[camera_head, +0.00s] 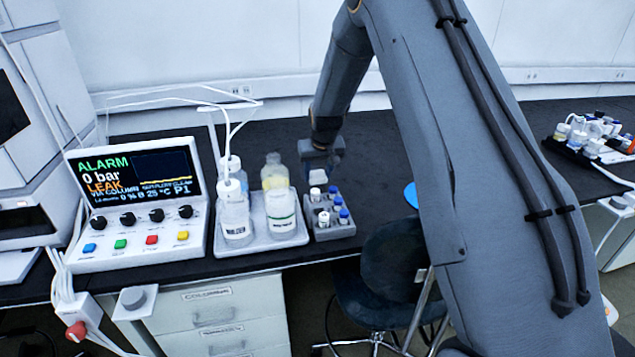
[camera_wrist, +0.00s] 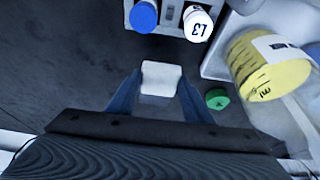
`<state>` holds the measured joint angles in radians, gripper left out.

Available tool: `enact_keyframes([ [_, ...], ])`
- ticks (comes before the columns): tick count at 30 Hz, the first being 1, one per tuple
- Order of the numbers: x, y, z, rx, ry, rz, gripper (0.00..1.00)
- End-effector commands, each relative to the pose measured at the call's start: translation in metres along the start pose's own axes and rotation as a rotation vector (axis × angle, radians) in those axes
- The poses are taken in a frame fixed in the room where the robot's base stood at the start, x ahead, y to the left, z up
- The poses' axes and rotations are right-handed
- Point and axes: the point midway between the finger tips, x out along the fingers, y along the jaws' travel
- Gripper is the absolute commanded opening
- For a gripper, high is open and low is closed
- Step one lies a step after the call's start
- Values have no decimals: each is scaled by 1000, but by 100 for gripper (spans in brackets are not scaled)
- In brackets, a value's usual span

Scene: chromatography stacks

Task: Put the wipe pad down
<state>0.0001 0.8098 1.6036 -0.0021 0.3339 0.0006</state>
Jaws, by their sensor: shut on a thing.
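The wipe pad is a small white block (camera_wrist: 161,78). It sits between the blue fingers of my gripper (camera_wrist: 158,98) in the wrist view, and the gripper is shut on it. In the head view my gripper (camera_head: 318,158) hangs over the black bench (camera_head: 268,143), behind the vial rack, with the white pad (camera_head: 317,177) at its tip. Dark bench surface lies beneath the pad in the wrist view. I cannot tell how far the pad is above the bench.
A grey vial rack (camera_head: 334,233) holds several white-capped and blue-capped vials. Left of it, bottles stand in a light tray (camera_head: 262,238). A green cap (camera_wrist: 217,98) lies beside my gripper. The alarm control box (camera_head: 138,206) stands further left. Bare bench lies behind the rack.

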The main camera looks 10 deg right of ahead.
Motion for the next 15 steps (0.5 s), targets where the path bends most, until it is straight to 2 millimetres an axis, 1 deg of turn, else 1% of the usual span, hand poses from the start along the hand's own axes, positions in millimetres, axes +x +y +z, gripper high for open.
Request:
enact_keyframes([
  [4, 11, 1, 6, 1, -3, 0, 22],
  [9, 32, 1, 15, 1, -3, 0, 22],
  [15, 35, 1, 15, 1, 0, 0, 22],
])
